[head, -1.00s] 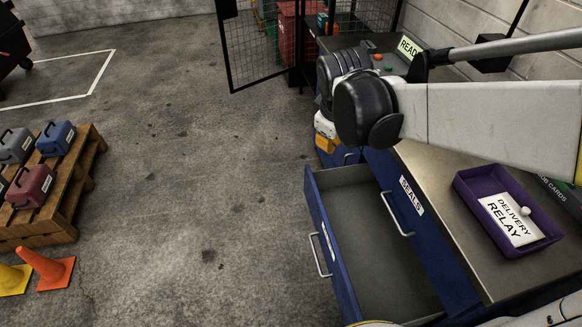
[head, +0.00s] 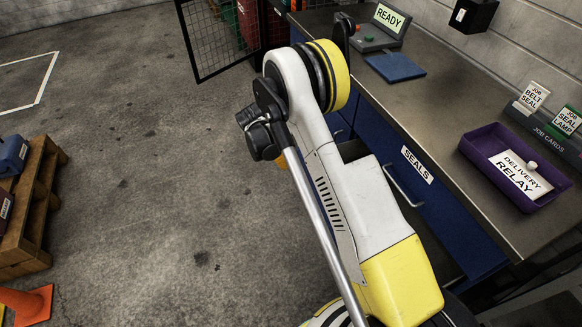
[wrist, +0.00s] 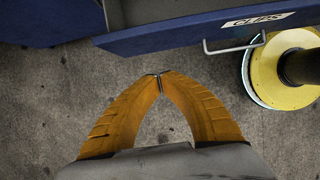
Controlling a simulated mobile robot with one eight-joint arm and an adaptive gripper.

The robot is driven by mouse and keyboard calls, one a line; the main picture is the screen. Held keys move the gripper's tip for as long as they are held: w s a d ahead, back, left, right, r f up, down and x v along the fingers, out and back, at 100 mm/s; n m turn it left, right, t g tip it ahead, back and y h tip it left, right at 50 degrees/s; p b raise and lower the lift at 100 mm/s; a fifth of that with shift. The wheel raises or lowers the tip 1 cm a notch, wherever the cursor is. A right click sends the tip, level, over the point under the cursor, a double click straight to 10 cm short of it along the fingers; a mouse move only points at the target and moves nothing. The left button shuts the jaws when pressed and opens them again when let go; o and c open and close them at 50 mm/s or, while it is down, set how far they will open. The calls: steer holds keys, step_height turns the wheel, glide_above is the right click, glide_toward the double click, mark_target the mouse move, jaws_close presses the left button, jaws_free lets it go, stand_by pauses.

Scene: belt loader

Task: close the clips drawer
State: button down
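The blue drawer front with the CLIPS label (wrist: 258,20) crosses the top of the wrist view, with a pale bar handle (wrist: 235,46) at the right. In the head view my arm hides most of this drawer; a dark strip of its open inside (head: 438,252) shows right of the arm. My gripper (wrist: 160,75) has two orange fingers whose tips meet, with nothing between them. In the wrist view the tips lie just below the drawer front's edge, over the floor, left of the handle. In the head view only a bit of orange finger shows; contact cannot be told.
The SEALS drawer (head: 417,165) is shut in the workbench (head: 440,120). On the bench are a purple tray (head: 480,150) with a delivery relay card, a blue plate (head: 395,67) and a READY display (head: 389,18).

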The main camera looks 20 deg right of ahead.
steer(key=d+f+b, duration=0.5)
steer(key=d+f, duration=0.2)
steer(key=f, duration=0.1)
steer(key=shift+w+d+f, duration=0.15)
steer(key=shift+d, duration=0.05)
steer(key=d, duration=2.2)
steer(key=shift+w+d, duration=0.3)
steer(key=shift+w, duration=0.1)
